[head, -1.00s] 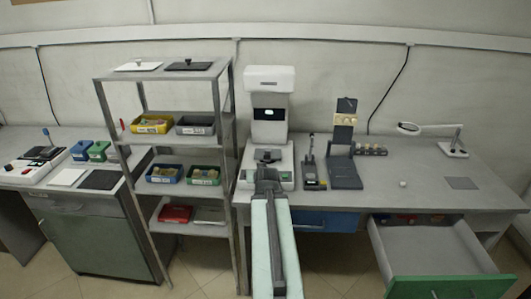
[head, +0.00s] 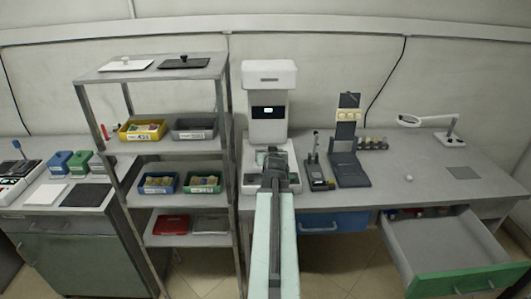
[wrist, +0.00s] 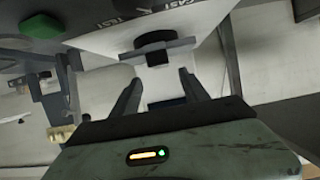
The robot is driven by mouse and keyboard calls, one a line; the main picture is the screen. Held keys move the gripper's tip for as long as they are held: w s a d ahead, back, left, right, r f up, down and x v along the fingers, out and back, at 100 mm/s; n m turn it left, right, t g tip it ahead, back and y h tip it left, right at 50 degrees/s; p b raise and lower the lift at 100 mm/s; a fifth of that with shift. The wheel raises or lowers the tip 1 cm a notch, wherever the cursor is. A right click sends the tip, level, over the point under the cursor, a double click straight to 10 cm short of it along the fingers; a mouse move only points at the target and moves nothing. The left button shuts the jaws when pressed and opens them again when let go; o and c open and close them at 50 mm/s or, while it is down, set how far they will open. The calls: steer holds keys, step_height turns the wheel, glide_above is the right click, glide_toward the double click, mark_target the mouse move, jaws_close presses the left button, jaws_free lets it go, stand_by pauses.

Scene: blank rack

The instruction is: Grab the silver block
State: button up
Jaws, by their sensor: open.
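I cannot pick out a silver block with certainty. My gripper (head: 273,163) reaches over the front of the white machine (head: 269,75) on the bench. In the wrist view my gripper (wrist: 159,81) is open, its two dark fingers apart with nothing held between them. Beyond the fingertips is a grey bar with a dark round part (wrist: 157,42) at the machine's lettered front panel; whether the bar is the block I cannot tell. My arm and gripper hide part of the machine's base in the head view.
A grey shelf rack (head: 150,73) with several bins stands left of the machine. A small dark stand (head: 316,172) and a taller dark stand (head: 347,168) are close on the right. An open green-fronted drawer (head: 470,282) juts out at the lower right. The right bench top is mostly clear.

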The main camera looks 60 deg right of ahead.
steer(key=shift+w+d+f, duration=0.25)
steer(key=shift+w, duration=0.3)
steer(key=b+x, duration=0.2)
steer(key=x, duration=0.3)
steer(key=shift+f, duration=0.2)
steer(key=shift+s+r, duration=0.1)
jaws_close()
